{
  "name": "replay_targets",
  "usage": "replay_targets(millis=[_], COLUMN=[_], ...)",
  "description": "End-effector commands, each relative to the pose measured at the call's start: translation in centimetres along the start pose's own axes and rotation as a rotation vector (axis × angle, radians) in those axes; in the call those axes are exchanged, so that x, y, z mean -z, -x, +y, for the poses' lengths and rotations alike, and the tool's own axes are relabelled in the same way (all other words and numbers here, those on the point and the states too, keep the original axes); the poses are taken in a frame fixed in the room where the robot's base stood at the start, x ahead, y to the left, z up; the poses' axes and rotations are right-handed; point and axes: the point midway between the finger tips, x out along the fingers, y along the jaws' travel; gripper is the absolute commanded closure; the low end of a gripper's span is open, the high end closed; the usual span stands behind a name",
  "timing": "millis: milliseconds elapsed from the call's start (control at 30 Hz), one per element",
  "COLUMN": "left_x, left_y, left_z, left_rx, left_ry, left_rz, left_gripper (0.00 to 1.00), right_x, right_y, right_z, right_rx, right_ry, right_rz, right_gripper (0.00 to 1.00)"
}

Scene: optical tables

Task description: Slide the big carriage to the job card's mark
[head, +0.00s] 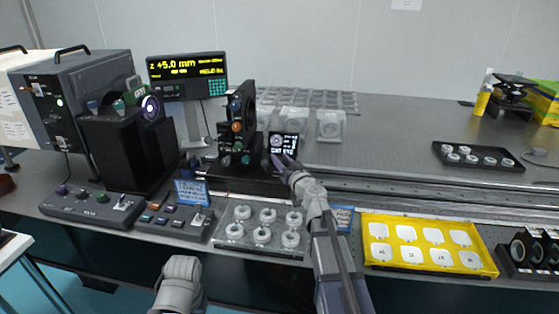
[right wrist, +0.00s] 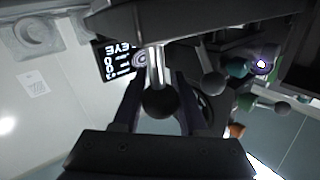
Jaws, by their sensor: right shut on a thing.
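The big carriage (head: 240,130) is a tall black upright mount with coloured knobs, standing on the dark rail at the middle of the table. A small black screen (head: 284,143) with white lettering and a round picture stands at its right; it also shows in the right wrist view (right wrist: 117,62). My right gripper (head: 279,162) is at the carriage's lower right. In the right wrist view its fingers (right wrist: 160,105) are closed around a dark round knob (right wrist: 160,103) on a bright metal stem. My left gripper is out of view. I cannot tell which card is the job card.
A display (head: 188,77) reads z +5.0 mm. Blue cards (head: 192,192) (head: 342,218) stand near the front. A clear tray (head: 237,238) of round parts, a yellow tray (head: 373,257) and a black tray (head: 440,150) lie around. The rail (head: 420,188) looks clear to the right.

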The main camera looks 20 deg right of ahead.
Motion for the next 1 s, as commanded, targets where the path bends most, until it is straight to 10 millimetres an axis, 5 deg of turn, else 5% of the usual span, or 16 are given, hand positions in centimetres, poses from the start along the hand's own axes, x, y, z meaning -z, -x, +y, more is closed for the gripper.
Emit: replay_targets(millis=[1000], left_x=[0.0], left_y=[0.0], left_z=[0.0], left_rx=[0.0], left_ry=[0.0], left_rz=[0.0], left_gripper=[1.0], right_x=[2.9], right_y=[10.4], right_z=[15.2], right_rx=[-0.01], right_ry=[0.001], right_rz=[0.001], right_gripper=[1.0])
